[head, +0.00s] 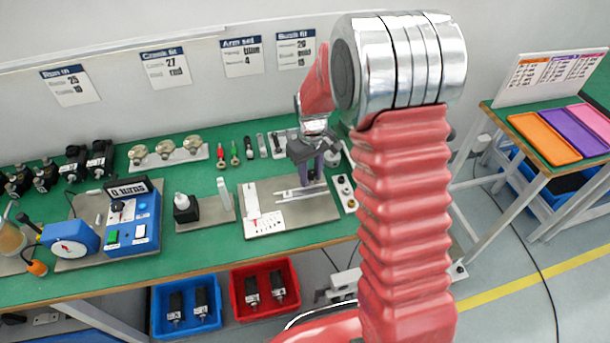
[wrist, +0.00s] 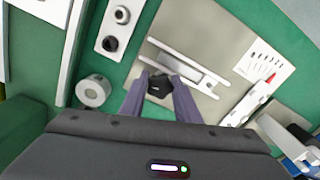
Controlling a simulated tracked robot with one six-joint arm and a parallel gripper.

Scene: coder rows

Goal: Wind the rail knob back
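The rail knob (wrist: 159,86) is a small black block at the near end of a pale slide on the two light rails (wrist: 192,57), on a grey plate. In the wrist view my gripper (wrist: 159,80) points down with one purple-grey finger on either side of the knob. The fingertips look very close to its sides; I cannot tell whether they touch. In the head view my gripper (head: 308,180) is low over the right part of the plate (head: 262,190), and it hides the knob there.

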